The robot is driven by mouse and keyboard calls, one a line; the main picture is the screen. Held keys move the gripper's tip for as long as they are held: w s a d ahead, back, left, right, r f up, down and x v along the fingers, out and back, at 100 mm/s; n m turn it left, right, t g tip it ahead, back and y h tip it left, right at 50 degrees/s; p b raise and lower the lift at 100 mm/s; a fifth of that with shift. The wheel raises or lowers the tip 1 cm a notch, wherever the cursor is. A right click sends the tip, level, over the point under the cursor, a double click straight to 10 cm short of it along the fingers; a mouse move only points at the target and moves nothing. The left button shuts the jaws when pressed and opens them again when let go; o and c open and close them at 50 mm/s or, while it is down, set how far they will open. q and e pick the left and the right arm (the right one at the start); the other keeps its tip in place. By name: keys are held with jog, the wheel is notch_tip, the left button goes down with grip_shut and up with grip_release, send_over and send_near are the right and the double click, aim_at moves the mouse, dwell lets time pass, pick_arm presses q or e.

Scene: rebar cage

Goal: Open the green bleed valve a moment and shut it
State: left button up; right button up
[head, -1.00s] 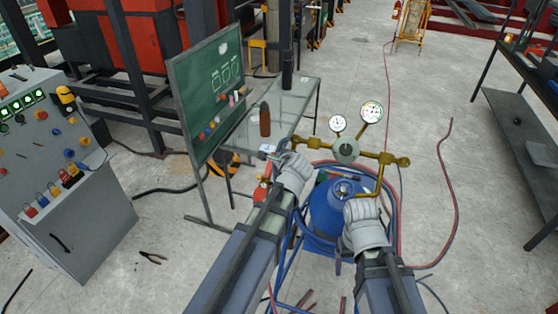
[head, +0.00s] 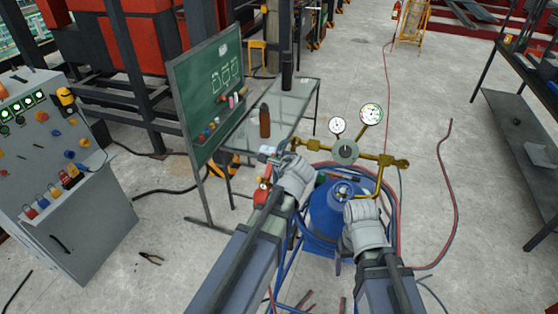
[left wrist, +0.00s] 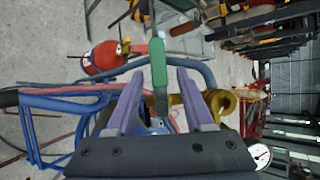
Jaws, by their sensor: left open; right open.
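The green bleed valve lever (left wrist: 158,75) stands upright in the left wrist view, between the two purple fingers of my left gripper (left wrist: 160,88). The fingers are apart, with a gap visible on both sides of the lever. A brass fitting (left wrist: 220,103) is just right of the fingers. In the head view, my left gripper (head: 281,156) is at the left end of the brass manifold (head: 385,159); I cannot make out the lever there. My right gripper (head: 361,208) is open beside the blue cylinder (head: 325,212), its fingers hardly visible.
Two gauges (head: 371,114) stand above the manifold. A red extinguisher-like bottle (left wrist: 100,58) and blue hoses lie close to the left gripper. A glass table (head: 290,100) and a green board (head: 208,95) stand behind. A control cabinet (head: 75,190) is at left.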

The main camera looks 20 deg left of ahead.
pick_arm(q)
jog(key=p+v, duration=0.3)
jog(key=v, duration=0.3)
jog(key=shift+s+r, duration=0.2)
jog(key=shift+s, duration=0.1)
jog(key=shift+d, duration=0.1)
jog(key=s+d+f+n+g+h+b, duration=0.2)
jog(key=s+d+f+n+g+b, duration=0.2)
jog(key=s+f, duration=0.5)
jog(key=s+d+f+n+g+h+b, duration=0.2)
jog(key=s+d+f+n+g+b, duration=0.3)
jog(key=s+d+f+n, duration=0.3)
jog(key=s+d+f, duration=0.1)
jog(key=s, duration=0.2)
jog(key=shift+f+g+h, duration=0.3)
jog(key=shift+h, duration=0.1)
jog(key=shift+s, duration=0.1)
dwell(0.6)
